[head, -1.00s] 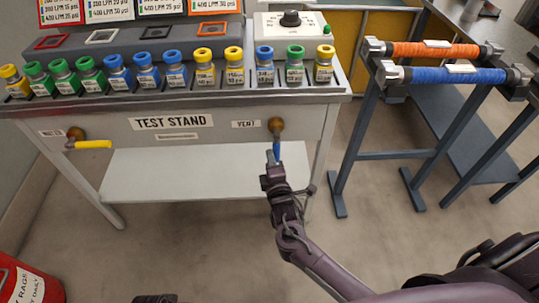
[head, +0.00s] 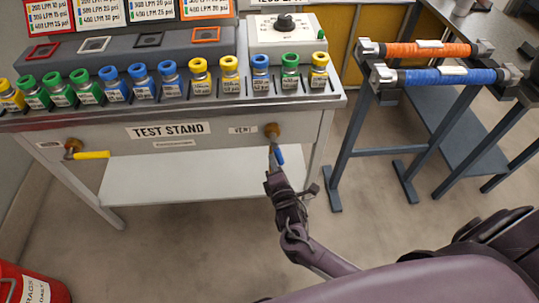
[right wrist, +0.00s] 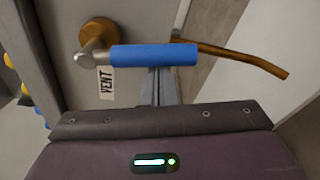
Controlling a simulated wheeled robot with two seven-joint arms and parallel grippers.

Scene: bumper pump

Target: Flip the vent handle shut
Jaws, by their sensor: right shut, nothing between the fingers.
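My right gripper (head: 273,160) is shut and empty, close against the left side of the lever. In the right wrist view the shut fingertips (right wrist: 161,75) sit at the lower edge of the blue sleeve (right wrist: 155,54), not around it. Whether they touch it is hard to tell. My left gripper is not in view.
A second valve with a yellow handle (head: 92,155) is at the left of the test stand (head: 222,118). Capped bottles line its top. A brass-coloured rod (right wrist: 240,60) runs behind the sleeve. A rack with orange and blue rollers (head: 450,77) stands right. Open floor lies between.

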